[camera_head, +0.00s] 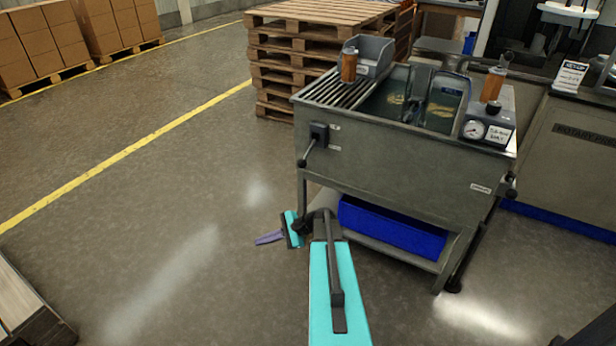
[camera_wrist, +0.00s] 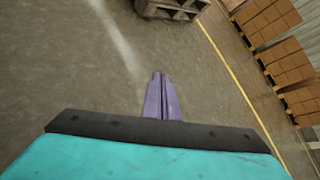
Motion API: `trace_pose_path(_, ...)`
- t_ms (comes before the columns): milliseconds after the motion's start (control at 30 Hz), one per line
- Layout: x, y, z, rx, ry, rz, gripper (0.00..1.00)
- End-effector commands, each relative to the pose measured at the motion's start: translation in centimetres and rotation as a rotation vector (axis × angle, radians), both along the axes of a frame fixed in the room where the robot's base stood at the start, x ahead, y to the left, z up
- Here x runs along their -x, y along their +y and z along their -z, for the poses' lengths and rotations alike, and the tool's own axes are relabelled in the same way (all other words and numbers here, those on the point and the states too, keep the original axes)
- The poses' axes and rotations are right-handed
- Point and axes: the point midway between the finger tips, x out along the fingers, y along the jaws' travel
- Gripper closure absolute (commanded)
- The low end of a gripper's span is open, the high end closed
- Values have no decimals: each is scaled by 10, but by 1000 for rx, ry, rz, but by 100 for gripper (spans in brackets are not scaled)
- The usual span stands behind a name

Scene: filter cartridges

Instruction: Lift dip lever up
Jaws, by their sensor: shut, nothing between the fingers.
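The dip lever (camera_head: 309,146) is on the left end of the grey wash tank's front (camera_head: 400,160). It has a dark square pivot and a thin arm slanting down and left to a dark knob. My gripper (camera_head: 258,240), with purple fingers, is low and to the left of the tank, below the lever and apart from it. In the wrist view the fingers (camera_wrist: 160,78) are together, with nothing between them. The lever does not show in the wrist view.
A blue bin (camera_head: 392,228) sits on the tank's lower shelf, right of my arm. Stacked wooden pallets (camera_head: 290,55) stand behind the tank. Orange cartridges (camera_head: 348,68) and a gauge box (camera_head: 488,130) are on top. Floor to the left is clear, up to boxes (camera_head: 40,40).

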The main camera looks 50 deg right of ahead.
Motion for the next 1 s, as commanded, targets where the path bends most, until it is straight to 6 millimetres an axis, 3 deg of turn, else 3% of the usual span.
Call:
trace_pose_path(33,-3,-27,-4,-27,-23,54,100)
trace_pose_path(233,1,-117,-41,-145,-118,242,100)
trace_pose_path(400,19,-195,-77,-242,-211,385,100)
trace_pose_path(600,48,-263,-115,-330,-308,501,100)
trace_pose_path(800,64,-291,-133,-368,-351,547,100)
trace_pose_path(1000,65,-292,-135,-371,-354,549,100)
